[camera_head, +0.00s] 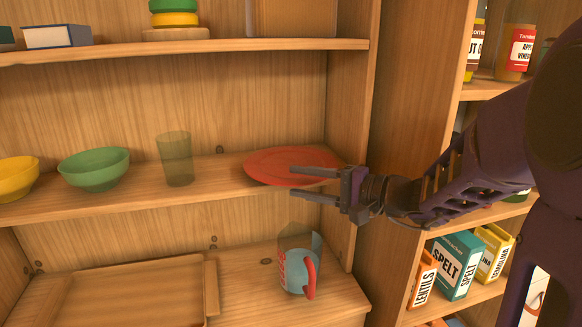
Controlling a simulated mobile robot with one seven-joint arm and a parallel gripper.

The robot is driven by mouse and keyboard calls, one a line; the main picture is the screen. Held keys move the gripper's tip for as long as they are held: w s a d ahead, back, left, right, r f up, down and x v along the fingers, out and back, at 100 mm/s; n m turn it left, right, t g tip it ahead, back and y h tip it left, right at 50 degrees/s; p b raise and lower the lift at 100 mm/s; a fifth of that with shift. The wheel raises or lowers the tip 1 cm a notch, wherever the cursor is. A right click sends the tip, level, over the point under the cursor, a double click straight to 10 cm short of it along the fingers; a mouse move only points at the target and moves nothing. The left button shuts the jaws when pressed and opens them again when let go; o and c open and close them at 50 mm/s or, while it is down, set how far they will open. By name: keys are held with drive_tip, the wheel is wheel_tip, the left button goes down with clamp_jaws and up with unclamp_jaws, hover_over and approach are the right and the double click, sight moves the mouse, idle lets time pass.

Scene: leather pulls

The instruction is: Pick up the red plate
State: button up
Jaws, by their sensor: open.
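The red plate (275,165) lies flat on the middle shelf, towards its right end, near the side panel. My gripper (292,182) reaches in from the right, with its two fingers pointing left and spread apart, one above the other in the picture. The upper finger overlaps the front right part of the plate in the picture. The lower finger shows in front of the shelf's front edge. The gripper holds nothing. I cannot tell whether a finger touches the plate. The plate's right front rim is partly hidden by the gripper.
A greenish glass (175,158) stands left of the plate, then a green bowl (95,170) and a yellow bowl (15,178). An upright side panel (405,110) stands behind my wrist.

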drive_tip(key=shift+x, duration=1.45)
drive_tip(key=shift+s, duration=0.15)
clamp_jaws()
drive_tip(key=shift+f, duration=0.1)
